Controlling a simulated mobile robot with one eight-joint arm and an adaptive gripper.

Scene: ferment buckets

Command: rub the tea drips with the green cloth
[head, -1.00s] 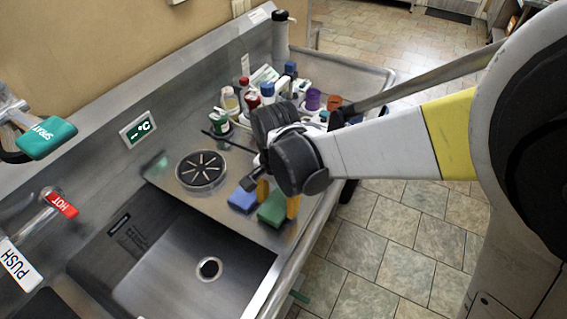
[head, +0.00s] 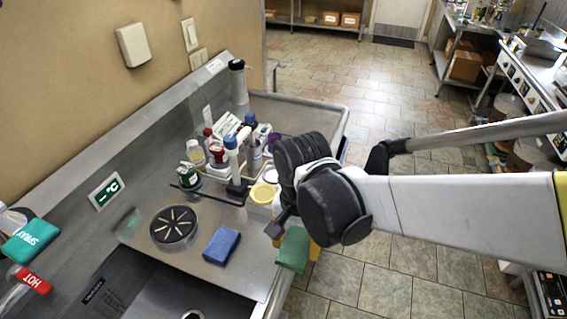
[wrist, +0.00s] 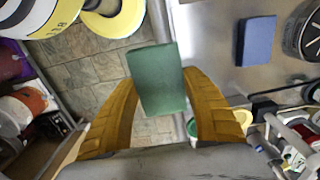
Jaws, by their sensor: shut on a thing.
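The green cloth (head: 293,250), a folded block, is pinched between the two orange-yellow fingers of my gripper (head: 303,252). In the wrist view the cloth (wrist: 157,80) sits between the fingertips (wrist: 160,92), with steel counter to its right and floor tiles to its left. In the head view it appears at the counter's front edge, raised off the surface. A blue cloth or sponge (head: 221,245) lies flat on the steel counter to its left, and shows in the wrist view (wrist: 256,40). I cannot make out any tea drips on the visible steel.
Bottles, a yellow-lidded tub (head: 262,193) and a blue-topped upright item (head: 232,160) crowd the counter behind my gripper. The sink (head: 150,296) is at front left. Steel around the blue block is clear.

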